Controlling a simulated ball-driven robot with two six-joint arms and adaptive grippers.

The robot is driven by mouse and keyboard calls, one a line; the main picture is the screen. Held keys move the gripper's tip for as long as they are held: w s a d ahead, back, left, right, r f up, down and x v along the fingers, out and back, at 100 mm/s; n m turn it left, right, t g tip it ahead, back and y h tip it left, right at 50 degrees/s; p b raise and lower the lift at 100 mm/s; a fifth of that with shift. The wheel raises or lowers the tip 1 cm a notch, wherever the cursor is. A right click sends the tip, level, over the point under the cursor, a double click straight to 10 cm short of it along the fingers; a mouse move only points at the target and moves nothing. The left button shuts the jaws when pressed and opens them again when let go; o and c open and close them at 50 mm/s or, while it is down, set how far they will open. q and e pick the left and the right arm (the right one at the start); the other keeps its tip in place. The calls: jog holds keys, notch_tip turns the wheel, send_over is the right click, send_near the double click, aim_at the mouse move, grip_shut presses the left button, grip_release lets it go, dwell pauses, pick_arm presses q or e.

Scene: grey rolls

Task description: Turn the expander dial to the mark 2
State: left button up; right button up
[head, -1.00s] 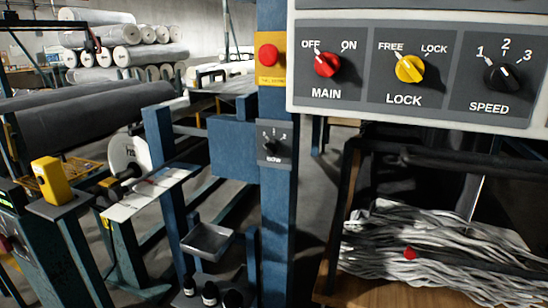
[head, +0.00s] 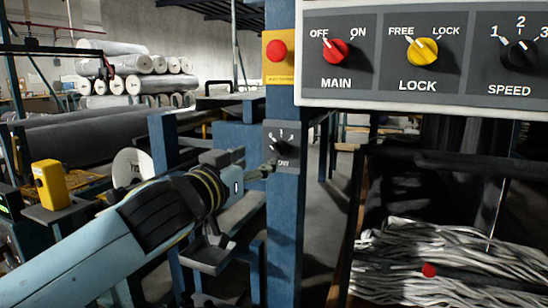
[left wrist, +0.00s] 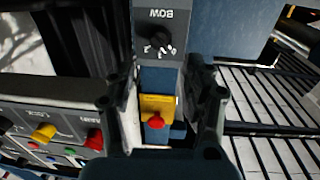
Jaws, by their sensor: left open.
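A small black dial (head: 280,144) sits on a grey plate on the blue post; white marks surround it. The plate's label is partly covered in the head view. In the left wrist view the dial (left wrist: 157,42) appears upside down, and its label reads BOW. I cannot tell clearly which mark it points to. My left gripper (head: 264,170) is at the plate's lower left edge in the head view, covering part of the label. In the left wrist view its open fingers (left wrist: 162,95) stand apart with nothing held, and the dial lies beyond them. My right gripper is not in view.
A red button (head: 277,50) on a yellow plate is above the dial on the same post. A panel (head: 420,98) with MAIN, LOCK and SPEED knobs hangs at upper right. A tray (head: 208,256) is beneath my left wrist. Grey strands fill a bin at lower right.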

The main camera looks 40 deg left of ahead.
aim_at(275, 151)
pick_arm(q)
jog(key=w, duration=0.3)
jog(key=w+a, duration=0.1)
jog(key=w, duration=0.4)
jog(key=shift+w+a, duration=0.2)
jog(key=shift+w, duration=0.15)
grip_shut()
